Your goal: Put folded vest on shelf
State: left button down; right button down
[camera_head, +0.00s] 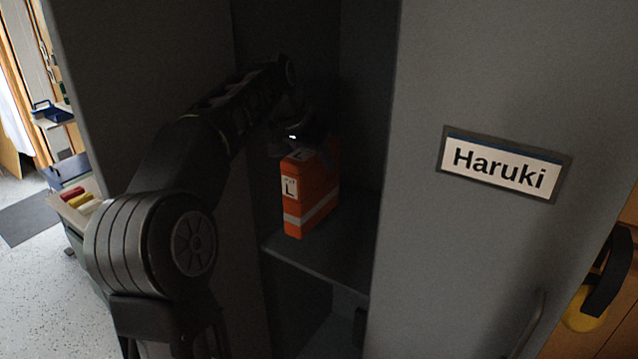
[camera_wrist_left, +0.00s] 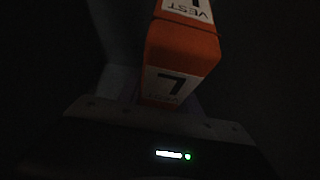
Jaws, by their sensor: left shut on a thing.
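The folded vest (camera_head: 318,190) is an orange block with a pale grey stripe and a white label marked L. It is upright inside the dark locker, at the shelf (camera_head: 325,262); I cannot tell whether its bottom touches the shelf. My left gripper (camera_head: 305,145) reaches into the locker and is shut on the top of the vest. In the left wrist view the vest (camera_wrist_left: 183,50) shows its L and VEST labels, close against the gripper (camera_wrist_left: 165,105); the fingertips are mostly dark. My right gripper is not in view.
A grey locker door with a Haruki name plate (camera_head: 505,167) stands at the right of the opening. Another grey panel (camera_head: 145,80) stands at the left, behind my arm. The shelf is bare in front of and right of the vest. A box with red and yellow things (camera_head: 77,200) is far left.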

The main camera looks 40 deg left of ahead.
aim_at(303, 154)
pick_arm(q)
jog(key=shift+f, duration=0.15)
jog(key=shift+f, duration=2)
jog(key=shift+f, duration=0.1)
jog(key=c, duration=0.8)
grip_release()
jog(key=shift+c, duration=0.2)
jog(key=b+v, duration=0.1)
jog(key=v, duration=1.1)
